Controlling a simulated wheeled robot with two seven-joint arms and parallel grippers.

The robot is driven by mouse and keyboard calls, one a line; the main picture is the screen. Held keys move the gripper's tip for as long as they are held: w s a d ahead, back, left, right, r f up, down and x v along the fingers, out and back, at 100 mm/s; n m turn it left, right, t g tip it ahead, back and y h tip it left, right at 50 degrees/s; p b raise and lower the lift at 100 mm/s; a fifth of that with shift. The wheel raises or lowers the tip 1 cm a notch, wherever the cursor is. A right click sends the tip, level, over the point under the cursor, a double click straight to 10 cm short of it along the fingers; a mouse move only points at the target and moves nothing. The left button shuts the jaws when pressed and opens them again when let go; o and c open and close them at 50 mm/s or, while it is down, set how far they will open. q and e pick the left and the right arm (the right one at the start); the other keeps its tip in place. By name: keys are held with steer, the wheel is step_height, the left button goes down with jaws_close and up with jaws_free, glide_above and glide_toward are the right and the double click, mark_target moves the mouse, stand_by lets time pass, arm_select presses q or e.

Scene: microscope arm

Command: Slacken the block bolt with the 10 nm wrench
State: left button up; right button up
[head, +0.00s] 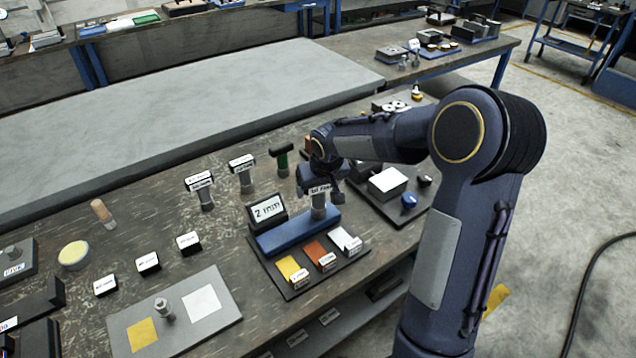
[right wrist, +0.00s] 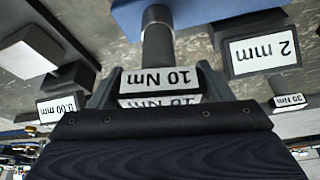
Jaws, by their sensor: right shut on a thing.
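My right gripper (head: 319,183) is shut on the head of the 10 Nm wrench, whose label (right wrist: 160,79) shows between the fingers in the right wrist view. The wrench's grey shaft (head: 318,207) stands upright at the right part of the blue block (head: 292,236); the block also shows in the right wrist view (right wrist: 190,14). The block bolt is not visible, and I cannot tell whether the wrench's lower end is seated on it. A "2 mm" sign (head: 267,208) stands behind the block. My left gripper is not in view.
Yellow (head: 290,268), orange (head: 320,253) and white (head: 346,240) pads lie in front of the block. Other labelled wrenches (head: 201,190) (head: 243,172) and a green-shafted tool (head: 283,158) stand behind it. A tray with a white box (head: 388,184) is at the right.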

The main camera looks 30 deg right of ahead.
steer(key=shift+n+p, duration=0.35)
steer(key=shift+n, duration=0.25)
steer(key=shift+y, duration=0.3)
steer(key=shift+r+n+p, duration=0.1)
steer(key=shift+n+p, duration=0.45)
steer(key=shift+n, duration=0.15)
steer(key=shift+a+m+b, duration=0.1)
steer(key=shift+m+b, duration=0.2)
steer(key=shift+b, duration=0.2)
